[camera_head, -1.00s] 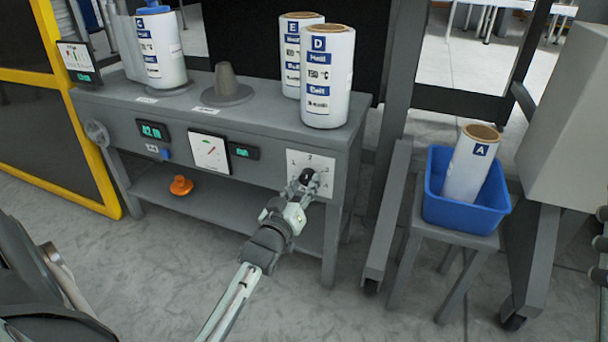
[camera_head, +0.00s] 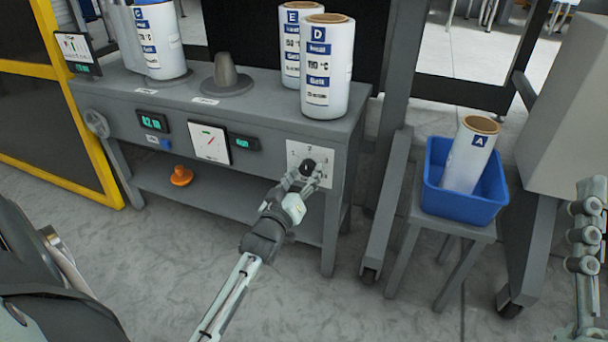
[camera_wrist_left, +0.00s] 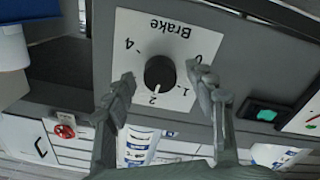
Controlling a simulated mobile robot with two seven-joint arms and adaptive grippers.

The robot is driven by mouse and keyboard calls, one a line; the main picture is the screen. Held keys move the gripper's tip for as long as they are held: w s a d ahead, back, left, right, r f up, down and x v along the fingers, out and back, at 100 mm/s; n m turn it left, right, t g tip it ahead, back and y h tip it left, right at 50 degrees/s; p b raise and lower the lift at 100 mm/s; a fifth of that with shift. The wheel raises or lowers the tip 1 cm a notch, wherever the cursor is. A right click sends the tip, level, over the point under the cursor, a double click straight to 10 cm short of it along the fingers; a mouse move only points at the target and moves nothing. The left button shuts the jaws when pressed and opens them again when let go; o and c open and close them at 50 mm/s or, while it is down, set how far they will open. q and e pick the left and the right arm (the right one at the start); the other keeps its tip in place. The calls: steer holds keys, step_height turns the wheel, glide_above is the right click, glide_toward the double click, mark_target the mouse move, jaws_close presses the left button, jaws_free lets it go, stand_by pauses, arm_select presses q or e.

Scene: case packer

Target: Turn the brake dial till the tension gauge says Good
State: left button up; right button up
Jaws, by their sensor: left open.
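The brake dial (camera_head: 307,167) is a black round knob on a white plate at the right of the grey bench front. In the left wrist view the dial (camera_wrist_left: 160,73) appears upside down, its white mark near the 2. My left gripper (camera_head: 307,179) is in front of it; in the wrist view its open fingers (camera_wrist_left: 163,88) are on either side of the knob, with gaps showing. A white needle gauge (camera_head: 210,144) with red and green marks is on the bench front, beside a small green-lit display (camera_head: 243,143). I cannot read its word. My right gripper is not clearly visible.
Another gauge (camera_head: 75,47) stands at the bench's left end. White rolls E (camera_head: 291,45) and D (camera_head: 327,70) stand on top near the dial. A blue bin (camera_head: 462,203) holding roll A (camera_head: 470,155) sits on a stool to the right. Floor before the bench is clear.

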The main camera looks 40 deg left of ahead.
arm_select(q)
steer(key=v, duration=1.2)
